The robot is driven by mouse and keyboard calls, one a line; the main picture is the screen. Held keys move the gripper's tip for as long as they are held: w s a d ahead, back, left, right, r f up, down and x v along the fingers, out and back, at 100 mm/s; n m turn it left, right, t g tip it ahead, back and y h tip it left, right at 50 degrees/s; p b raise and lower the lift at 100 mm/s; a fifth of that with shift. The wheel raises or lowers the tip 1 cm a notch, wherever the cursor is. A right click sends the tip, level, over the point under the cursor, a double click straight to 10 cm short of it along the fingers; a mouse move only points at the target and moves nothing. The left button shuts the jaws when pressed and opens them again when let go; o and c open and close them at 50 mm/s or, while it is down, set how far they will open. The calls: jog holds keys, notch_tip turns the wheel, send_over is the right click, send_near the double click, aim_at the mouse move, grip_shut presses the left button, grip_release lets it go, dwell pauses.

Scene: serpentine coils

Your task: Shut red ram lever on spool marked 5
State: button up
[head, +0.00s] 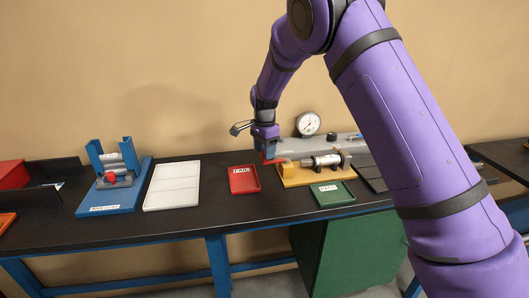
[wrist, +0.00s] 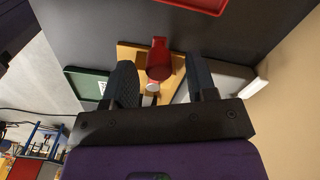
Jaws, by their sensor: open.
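The red ram lever (head: 273,162) shows at the left end of the fixture on a yellow-tan board (head: 300,181). A silver and black spool (head: 322,160) lies on that board; I cannot read a number on it. My gripper (head: 268,154) points down at the lever from above. In the wrist view my gripper (wrist: 162,75) is open, and the red lever (wrist: 158,58) lies between its two dark fingers, with a gap showing on both sides. A small pale metal part shows just below the lever there. Whether any finger touches the lever cannot be told.
A grey cylinder (head: 345,144) and a round gauge (head: 308,123) stand behind. A white tray (head: 172,186) and a blue fixture (head: 114,195) are at left. Black bench top shows between them.

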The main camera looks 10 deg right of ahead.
notch_tip(320, 180, up, 10)
jog(key=shift+f, duration=0.15)
dwell(0.3)
jog(key=s+d+r+n+t, duration=0.1)
jog(key=s+d+r+n, duration=0.1)
jog(key=s+d+r, duration=0.4)
jog(key=s+d+r+n+t+y, duration=0.1)
jog(key=s+r+n, duration=0.1)
jog(key=s+r, duration=0.45)
jog(key=s+d+r+n, duration=0.2)
jog(key=s+d+r, duration=0.2)
jog(key=s, duration=0.5)
jog(key=s+d+n+t, duration=0.1)
jog(key=s+n, duration=0.1)
jog(key=s, duration=0.5)
jog(key=s+d+f+n+t, duration=0.1)
jog(key=s+n, duration=0.2)
jog(key=s, duration=0.5)
jog(key=s+d+f+n+t+h, duration=0.1)
jog(key=s+d+n, duration=0.1)
jog(key=s, duration=0.6)
jog(key=shift+s, duration=0.15)
